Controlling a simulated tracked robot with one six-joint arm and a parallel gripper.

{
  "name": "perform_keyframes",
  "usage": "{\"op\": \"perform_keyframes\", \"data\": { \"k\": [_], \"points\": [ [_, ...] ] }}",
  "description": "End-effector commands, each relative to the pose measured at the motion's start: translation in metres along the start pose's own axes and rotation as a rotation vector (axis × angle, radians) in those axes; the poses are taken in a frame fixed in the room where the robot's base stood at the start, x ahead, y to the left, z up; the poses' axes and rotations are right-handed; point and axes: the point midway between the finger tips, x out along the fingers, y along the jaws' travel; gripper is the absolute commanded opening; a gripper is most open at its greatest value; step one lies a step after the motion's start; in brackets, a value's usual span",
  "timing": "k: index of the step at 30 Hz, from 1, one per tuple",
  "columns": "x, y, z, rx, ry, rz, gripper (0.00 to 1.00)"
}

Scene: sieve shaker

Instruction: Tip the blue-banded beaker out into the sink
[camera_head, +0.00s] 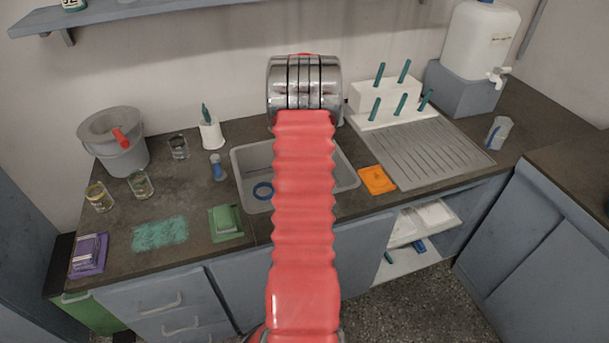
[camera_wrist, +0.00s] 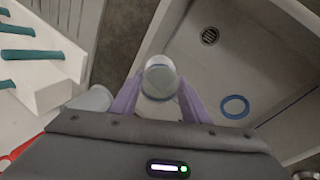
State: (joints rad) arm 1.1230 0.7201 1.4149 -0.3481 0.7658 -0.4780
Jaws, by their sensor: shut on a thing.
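My gripper (camera_wrist: 158,92) shows in the wrist view, its two purple fingers shut on a clear glass beaker (camera_wrist: 160,72). In the head view my red arm hides the gripper and beaker.
A drying rack with teal pegs (camera_head: 395,112) and a ribbed drainboard (camera_head: 420,153) stand right of the sink. A grey bucket (camera_head: 113,150) and several glass beakers are at the left.

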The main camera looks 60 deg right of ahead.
Motion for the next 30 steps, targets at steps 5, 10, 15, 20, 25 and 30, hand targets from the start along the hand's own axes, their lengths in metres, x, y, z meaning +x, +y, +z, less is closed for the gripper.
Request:
{"op": "perform_keyframes", "data": {
  "k": [5,10,15,20,25,30],
  "points": [
    [0.03,-0.024,0.003,-0.006,0.006,0.084,0.17],
    [0.044,-0.039,0.004,-0.008,0.022,0.169,0.17],
    [0.038,-0.048,0.005,-0.008,0.033,0.254,0.17],
    [0.034,-0.052,0.005,-0.007,0.042,0.331,0.17],
    [0.033,-0.052,0.005,-0.004,0.048,0.355,0.17],
    [0.032,-0.053,0.005,-0.005,0.05,0.378,0.17]
  ]
}}
